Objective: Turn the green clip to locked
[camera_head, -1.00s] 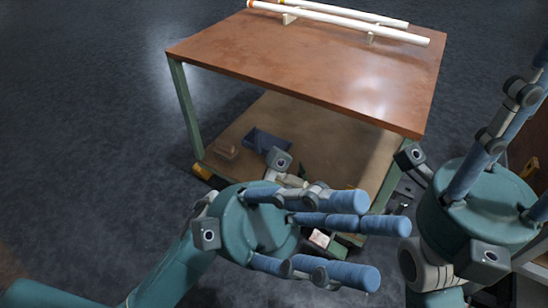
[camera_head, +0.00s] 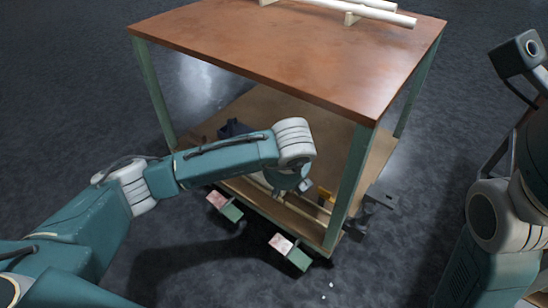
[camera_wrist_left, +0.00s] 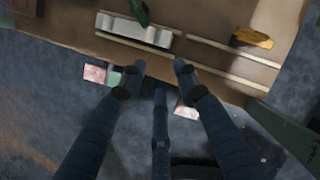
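In the left wrist view a green piece (camera_wrist_left: 138,10), probably the green clip, stands at a pale grey bracket (camera_wrist_left: 133,30) on the cart's lower shelf. The picture's top edge cuts it off, so I cannot tell its turn position. My left gripper (camera_wrist_left: 159,75) has its fingers spread and empty, short of the shelf's edge and apart from the bracket. In the head view my left arm bends down in front of the lower shelf and hides the fingers and the clip.
The brown tabletop (camera_head: 300,50) sits above the lower shelf, with a green leg (camera_head: 350,185) right of my left arm. White tubes (camera_head: 365,13) lie on top. A yellow piece (camera_wrist_left: 252,37) lies on the shelf. Pink-and-green blocks (camera_head: 291,252) are at the shelf's front.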

